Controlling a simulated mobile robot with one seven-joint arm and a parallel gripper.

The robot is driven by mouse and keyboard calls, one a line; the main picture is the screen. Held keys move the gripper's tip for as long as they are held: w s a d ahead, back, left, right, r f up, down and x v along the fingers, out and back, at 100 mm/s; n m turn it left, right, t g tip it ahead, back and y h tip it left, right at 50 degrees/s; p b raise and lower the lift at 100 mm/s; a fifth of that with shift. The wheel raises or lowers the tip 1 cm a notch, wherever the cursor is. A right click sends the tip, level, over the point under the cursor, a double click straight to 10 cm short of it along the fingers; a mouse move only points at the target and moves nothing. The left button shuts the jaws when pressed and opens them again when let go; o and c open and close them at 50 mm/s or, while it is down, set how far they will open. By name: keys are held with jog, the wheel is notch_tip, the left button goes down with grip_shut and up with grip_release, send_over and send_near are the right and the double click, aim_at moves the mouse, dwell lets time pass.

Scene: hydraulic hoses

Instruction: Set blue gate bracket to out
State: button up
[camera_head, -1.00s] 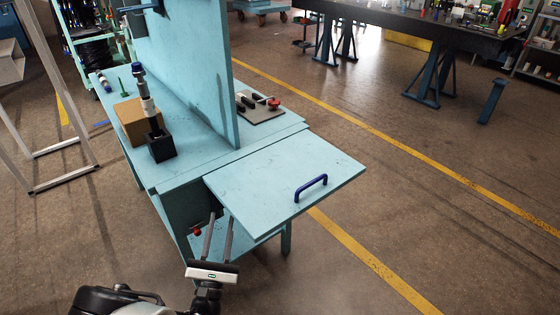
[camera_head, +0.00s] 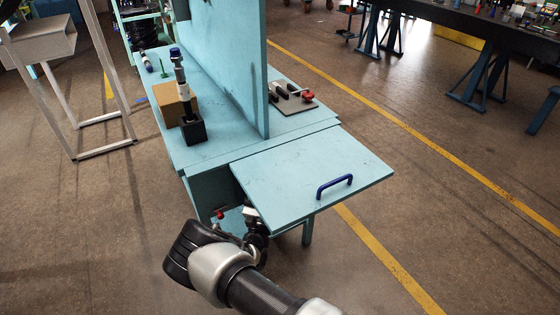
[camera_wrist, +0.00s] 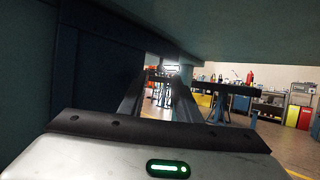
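A blue U-shaped bracket (camera_head: 335,186) stands on the flat light-blue panel (camera_head: 290,165) near its outer right edge. The panel sticks out level from the near end of the light-blue bench. My gripper (camera_wrist: 165,78) is below the panel; in the head view its fingers are hidden by the panel and my arm. In the wrist view its two fingers are apart, pointing forward under the panel's underside (camera_wrist: 230,30), with no held object visible. The bracket is not visible in the wrist view.
A dark blue wall (camera_wrist: 85,85) stands close on the left of my fingers. A small red knob (camera_head: 220,214) is on the bench's near side. A black holder (camera_head: 193,130), a cardboard-brown box (camera_head: 172,105) and an upright divider (camera_head: 225,60) are on the bench. Floor right is open.

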jog(key=x, duration=0.6)
jog(key=shift+w, duration=0.15)
jog(key=shift+d+r, duration=0.1)
grip_shut()
